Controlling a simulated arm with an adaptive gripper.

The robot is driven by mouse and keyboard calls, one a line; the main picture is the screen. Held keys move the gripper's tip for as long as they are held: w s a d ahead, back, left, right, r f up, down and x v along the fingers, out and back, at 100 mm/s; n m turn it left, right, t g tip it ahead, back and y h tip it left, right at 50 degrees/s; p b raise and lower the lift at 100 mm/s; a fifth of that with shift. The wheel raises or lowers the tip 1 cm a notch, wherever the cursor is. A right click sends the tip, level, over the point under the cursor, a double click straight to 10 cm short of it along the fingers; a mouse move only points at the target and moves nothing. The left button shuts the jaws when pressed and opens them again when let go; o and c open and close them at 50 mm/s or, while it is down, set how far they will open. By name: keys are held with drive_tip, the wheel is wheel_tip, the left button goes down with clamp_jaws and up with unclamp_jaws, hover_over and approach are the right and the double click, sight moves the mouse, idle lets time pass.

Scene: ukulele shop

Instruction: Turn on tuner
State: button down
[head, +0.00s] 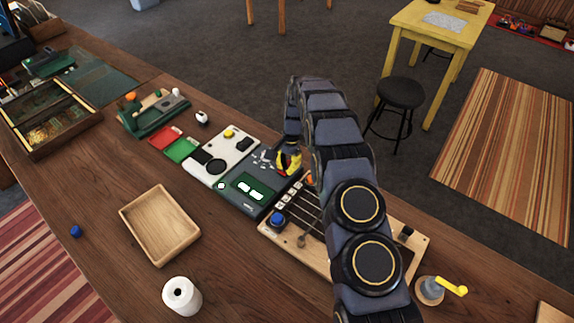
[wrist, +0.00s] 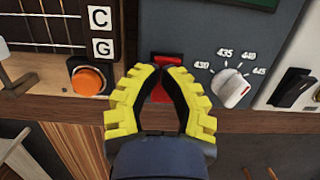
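The tuner (head: 238,174) is a dark grey box with a green screen (head: 250,187), lying on the wooden counter in the head view. In the wrist view its front panel (wrist: 200,50) shows a red switch (wrist: 168,62) and a white dial knob (wrist: 232,88) with marks from 430 to 445. My gripper (wrist: 161,72) has yellow and black fingers with the tips drawn together, nothing held between them. The tips are in front of the red switch and partly cover it; I cannot tell whether they touch it. In the head view my gripper (head: 289,163) is at the tuner's far edge.
A fretted wooden board (head: 290,233) with an orange button (wrist: 89,80) is beside the tuner. A white device (head: 228,152) with a black switch (wrist: 292,88) is on the other side. A wooden tray (head: 160,225) and a white roll (head: 181,296) stand nearer on the counter.

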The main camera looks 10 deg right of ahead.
drive_tip(key=shift+d+f, duration=0.1)
drive_tip(key=shift+w+d, duration=0.5)
drive_tip(key=shift+d, duration=0.05)
drive_tip(key=shift+r, duration=0.2)
wheel_tip(320, 180, up, 13)
drive_tip(key=w+d, duration=0.2)
drive_tip(key=shift+w+d+r, duration=0.2)
drive_tip(key=shift+w+d, duration=0.15)
drive_tip(key=shift+s+a+r+g+y, duration=0.2)
drive_tip(key=shift+s+a+g+y, duration=0.1)
drive_tip(key=shift+s+a, duration=0.15)
